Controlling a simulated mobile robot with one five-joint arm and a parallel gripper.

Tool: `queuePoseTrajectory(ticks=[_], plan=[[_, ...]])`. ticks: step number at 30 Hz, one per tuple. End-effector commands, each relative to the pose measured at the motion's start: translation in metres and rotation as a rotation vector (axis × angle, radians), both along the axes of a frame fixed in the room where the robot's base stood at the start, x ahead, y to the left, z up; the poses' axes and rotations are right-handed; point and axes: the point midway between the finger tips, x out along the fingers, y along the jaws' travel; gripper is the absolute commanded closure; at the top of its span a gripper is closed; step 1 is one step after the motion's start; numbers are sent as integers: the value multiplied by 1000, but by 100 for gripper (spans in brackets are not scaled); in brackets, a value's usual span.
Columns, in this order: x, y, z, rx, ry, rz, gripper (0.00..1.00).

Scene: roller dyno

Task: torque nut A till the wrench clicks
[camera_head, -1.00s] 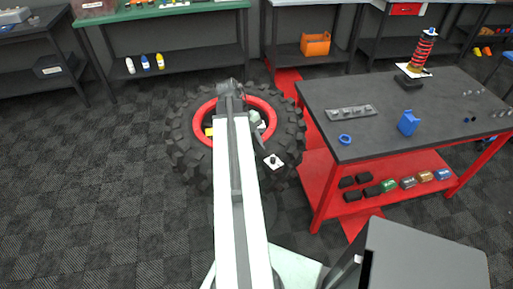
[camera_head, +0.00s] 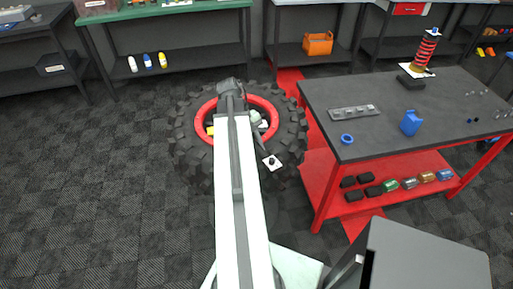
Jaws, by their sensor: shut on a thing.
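A black knobbly tyre (camera_head: 187,150) lies flat on the floor with a red rim (camera_head: 268,108). My pale arm reaches over it, and its dark end (camera_head: 231,88) sits above the far part of the rim. My gripper's fingers are hidden behind the arm. A pale rounded part (camera_head: 255,117) and a thin dark bar (camera_head: 259,141) show right of the arm, inside the rim. The bar leads to a small white square with a dark knob (camera_head: 272,162) over the tyre's near right side. I cannot make out nut A or clearly identify the wrench.
A dark-topped red bench (camera_head: 375,146) stands close right of the tyre, with a grey tray (camera_head: 355,112), blue ring (camera_head: 347,139), blue container (camera_head: 410,122) and red spring (camera_head: 425,48). A grey box (camera_head: 425,255) is at front right. The floor to the left is clear.

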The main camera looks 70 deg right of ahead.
Motion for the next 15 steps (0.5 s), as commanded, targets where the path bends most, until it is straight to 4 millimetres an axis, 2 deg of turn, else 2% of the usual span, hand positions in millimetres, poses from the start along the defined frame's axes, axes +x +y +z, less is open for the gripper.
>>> queuePoseTrajectory(ticks=[15], plan=[[5, 6, 0, 2, -2, -32, 100]])
